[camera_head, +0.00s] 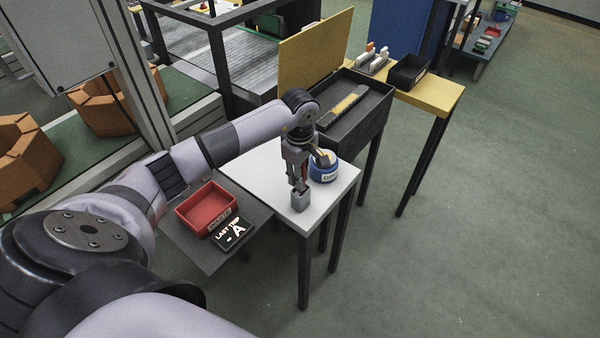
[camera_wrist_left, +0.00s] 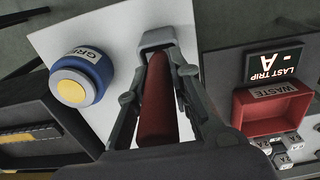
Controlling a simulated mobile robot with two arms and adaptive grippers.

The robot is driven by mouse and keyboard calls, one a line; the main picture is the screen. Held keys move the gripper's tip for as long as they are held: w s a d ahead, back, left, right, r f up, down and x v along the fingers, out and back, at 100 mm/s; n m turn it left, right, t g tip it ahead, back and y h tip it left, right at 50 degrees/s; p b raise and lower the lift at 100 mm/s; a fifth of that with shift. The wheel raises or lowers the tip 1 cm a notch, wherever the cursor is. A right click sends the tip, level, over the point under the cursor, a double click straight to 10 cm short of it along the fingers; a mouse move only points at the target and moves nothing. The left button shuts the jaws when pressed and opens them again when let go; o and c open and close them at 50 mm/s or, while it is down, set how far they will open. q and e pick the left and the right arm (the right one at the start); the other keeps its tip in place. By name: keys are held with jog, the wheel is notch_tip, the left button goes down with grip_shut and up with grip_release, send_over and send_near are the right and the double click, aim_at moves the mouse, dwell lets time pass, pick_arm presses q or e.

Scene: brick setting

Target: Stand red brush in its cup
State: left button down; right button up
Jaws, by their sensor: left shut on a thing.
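My left gripper (camera_head: 299,184) points down over the white table (camera_head: 262,160). In the left wrist view its fingers (camera_wrist_left: 158,85) are shut on the red brush (camera_wrist_left: 157,105), which runs lengthwise between them. A small square grey cup (camera_head: 301,200) stands near the table's front corner, directly below the fingers. In the wrist view the cup's rim (camera_wrist_left: 158,38) lies at the far end of the brush. The brush lines up with the cup, but I cannot tell whether its end is inside. The fingers mostly hide the brush in the head view. My right gripper is not in view.
A blue pot (camera_head: 324,168) with a yellow top stands close behind the gripper. Left of the white table, a red waste bin (camera_head: 208,210) and a "LAST TRIP A" sign (camera_head: 233,234) sit on a grey shelf. A dark open case (camera_head: 362,107) stands behind.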

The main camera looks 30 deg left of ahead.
pick_arm(q)
jog(key=c, duration=1.4)
grip_release()
jog(key=shift+c, duration=0.2)
jog(key=shift+r, duration=0.2)
notch_tip(320, 180, up, 10)
jog(key=b, duration=0.3)
jog(key=shift+r+b, duration=0.2)
jog(key=shift+b, duration=0.1)
jog(key=shift+r, duration=0.7)
